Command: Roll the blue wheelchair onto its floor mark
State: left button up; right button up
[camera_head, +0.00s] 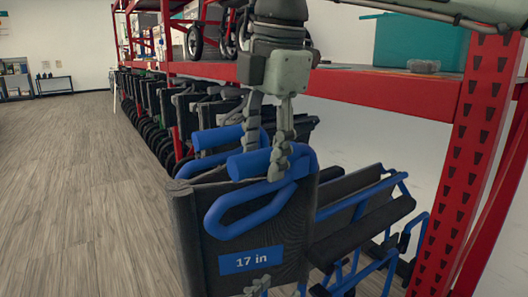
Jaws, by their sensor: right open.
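The blue wheelchair (245,225) stands close in front of me, with a dark backrest, blue tube frame and a "17 in" label. My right gripper (264,162) points down from above at its blue push handle (250,164). The fingers are apart, one on each side of the handle; I cannot tell whether they touch it. A small grey piece at the bottom edge, in front of the backrest, may be the tip of my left gripper (257,288); too little shows to tell its state. The floor mark is not in view.
A red rack post (468,150) stands close on the right, and a red shelf beam (390,96) runs above the wheelchair. A row of other dark wheelchairs (150,105) stretches back under the rack. The wood floor (80,190) on the left is clear.

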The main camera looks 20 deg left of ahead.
grip_shut()
dwell(0.3)
jog(key=shift+s, duration=0.1)
